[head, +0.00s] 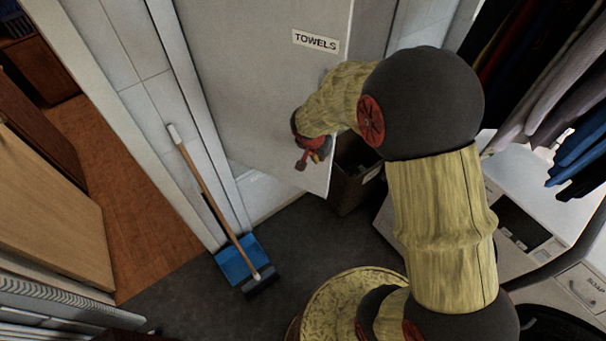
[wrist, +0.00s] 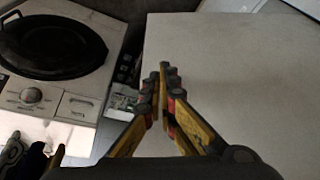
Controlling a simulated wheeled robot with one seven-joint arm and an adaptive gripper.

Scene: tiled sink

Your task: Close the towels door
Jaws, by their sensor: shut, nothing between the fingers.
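The towels door (head: 260,75) is a pale grey panel with a black-lettered TOWELS label (head: 315,41). It stands ajar, its lower free corner out over the dark floor. My gripper (head: 308,165) is in front of the panel near its free edge in the head view, partly hidden by my own wrist. In the wrist view the door panel (wrist: 235,80) fills the right side, and my gripper (wrist: 165,85) shows with fingers together and empty near the panel's left edge. I cannot tell whether the fingertips touch the door.
A broom (head: 215,200) with a blue dustpan (head: 240,258) leans at the left of the door frame. A dark bin (head: 352,180) stands behind the door's free edge. A washing machine (wrist: 55,60) shows in the wrist view. Clothes (head: 545,90) hang at right.

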